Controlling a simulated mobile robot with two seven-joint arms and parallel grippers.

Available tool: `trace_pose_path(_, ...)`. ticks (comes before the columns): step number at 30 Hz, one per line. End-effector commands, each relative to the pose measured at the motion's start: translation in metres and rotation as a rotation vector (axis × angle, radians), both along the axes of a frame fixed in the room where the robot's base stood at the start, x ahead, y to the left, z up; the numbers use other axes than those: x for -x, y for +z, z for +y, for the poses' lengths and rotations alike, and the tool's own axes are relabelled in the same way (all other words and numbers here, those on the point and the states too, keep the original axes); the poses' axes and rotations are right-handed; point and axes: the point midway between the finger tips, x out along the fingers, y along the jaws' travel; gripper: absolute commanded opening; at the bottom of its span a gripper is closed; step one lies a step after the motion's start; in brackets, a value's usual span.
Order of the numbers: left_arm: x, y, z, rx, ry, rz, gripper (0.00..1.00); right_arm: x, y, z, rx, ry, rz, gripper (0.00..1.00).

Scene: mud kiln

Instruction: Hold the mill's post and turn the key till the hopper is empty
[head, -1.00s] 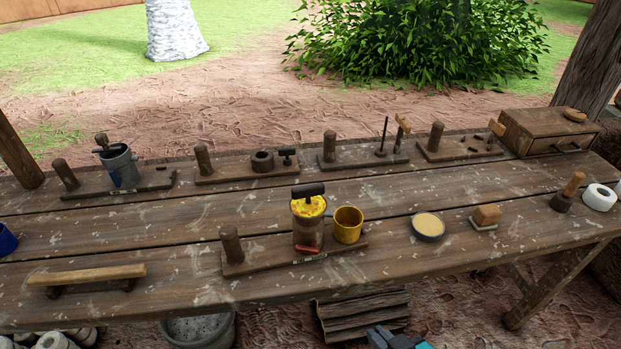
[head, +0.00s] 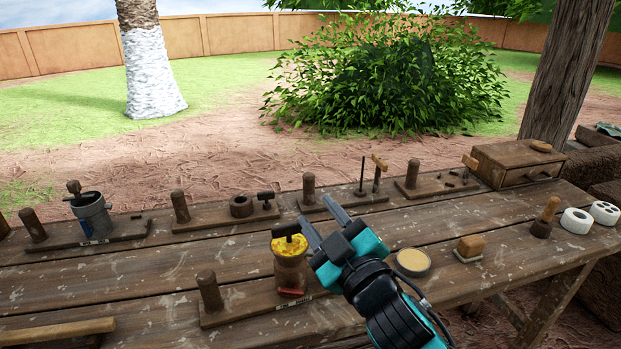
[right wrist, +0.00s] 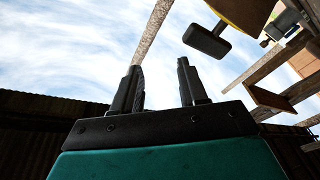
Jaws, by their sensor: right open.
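The mill (head: 290,270) stands on a wooden base board on the table, with yellow stuff heaped in its hopper (head: 290,247). Its black T-shaped key (head: 286,229) sits on top. The mill's upright wooden post (head: 210,291) is at the left end of the board. My right gripper (head: 323,219) is open and empty, just right of the hopper and apart from the key, fingers pointing up and left. In the right wrist view a black key-like handle (right wrist: 207,42) shows beyond the open fingers (right wrist: 158,75). My right arm hides the right end of the board. My left gripper is out of view.
Behind the mill, several boards with posts (head: 180,206) line the table's back edge, one with a grey pot (head: 92,218). To the right are a round dish (head: 412,263), a wooden block (head: 470,248) and a drawer box (head: 517,165). A wooden bar (head: 60,331) lies front left.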

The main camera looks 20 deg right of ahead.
Motion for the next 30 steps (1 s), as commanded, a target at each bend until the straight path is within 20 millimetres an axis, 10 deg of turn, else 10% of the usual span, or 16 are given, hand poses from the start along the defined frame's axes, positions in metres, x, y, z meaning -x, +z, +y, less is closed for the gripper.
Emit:
trace_pose_path(8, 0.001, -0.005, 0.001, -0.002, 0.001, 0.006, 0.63, 0.017, 0.131, 0.101, 0.423, 0.371, -0.741, 0.43)
trace_pose_path(16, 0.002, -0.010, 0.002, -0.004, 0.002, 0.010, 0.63, 0.063, 0.125, 0.171, 1.049, 0.840, -1.256, 0.43)
trace_pose_path(22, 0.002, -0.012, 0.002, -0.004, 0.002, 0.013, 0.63, 0.047, 0.075, 0.149, 1.634, 1.217, -1.338, 0.43)
trace_pose_path(30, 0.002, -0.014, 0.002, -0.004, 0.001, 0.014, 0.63, -0.005, 0.062, 0.049, 2.274, 1.589, -0.986, 0.43)
